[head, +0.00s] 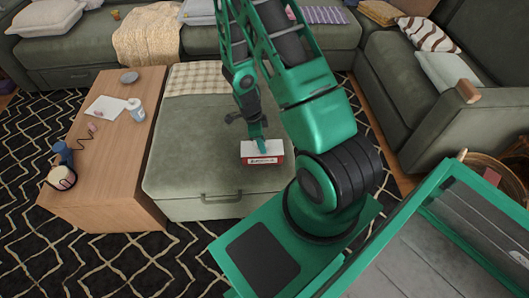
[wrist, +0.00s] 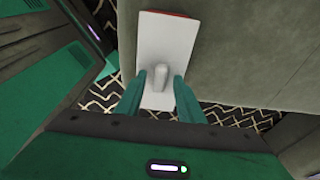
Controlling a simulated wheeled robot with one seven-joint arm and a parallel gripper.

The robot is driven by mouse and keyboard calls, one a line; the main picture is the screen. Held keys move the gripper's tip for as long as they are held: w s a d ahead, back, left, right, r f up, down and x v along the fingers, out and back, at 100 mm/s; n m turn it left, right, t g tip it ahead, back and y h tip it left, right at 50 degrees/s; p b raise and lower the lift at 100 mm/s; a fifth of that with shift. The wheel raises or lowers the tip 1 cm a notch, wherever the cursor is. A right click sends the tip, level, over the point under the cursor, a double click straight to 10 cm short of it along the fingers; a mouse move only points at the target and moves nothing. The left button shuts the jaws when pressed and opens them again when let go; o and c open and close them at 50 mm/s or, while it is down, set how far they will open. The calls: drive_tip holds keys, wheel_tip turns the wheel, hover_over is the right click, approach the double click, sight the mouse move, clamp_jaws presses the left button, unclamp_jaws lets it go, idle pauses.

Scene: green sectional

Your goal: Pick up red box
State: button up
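The red box (head: 262,159) has a white top and red on its front side. In the head view it sits on the green ottoman near the front edge. In the wrist view its white top (wrist: 168,35) fills the upper middle, with a thin red edge at the far end. My gripper (head: 262,146) is over the box, pointing down. In the wrist view its two green fingers (wrist: 161,80) are apart, with a small pale bump on the box top between them. I cannot tell whether the fingertips touch the box.
The green ottoman (head: 190,150) has a checked blanket at its back. A wooden table (head: 110,170) with a mug, paper and small items stands to the left. Green sofas (head: 440,115) line the back and right. A patterned rug (head: 110,260) covers the floor.

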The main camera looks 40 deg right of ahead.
drive_tip(key=shift+s, duration=0.1)
clamp_jaws()
drive_tip(key=shift+r, duration=0.1)
drive_tip(key=shift+s+d+v, duration=0.1)
drive_tip(key=shift+d+v, duration=0.05)
drive_tip(key=shift+v, duration=0.8)
drive_tip(key=shift+s+d+v, duration=0.15)
drive_tip(key=shift+d+v, duration=0.05)
drive_tip(key=shift+v, duration=0.75)
drive_tip(key=shift+s+d+v, duration=0.1)
drive_tip(key=shift+d+v, duration=0.05)
drive_tip(key=shift+v, duration=0.8)
drive_tip(key=shift+w+r, duration=0.1)
drive_tip(key=shift+r, duration=0.05)
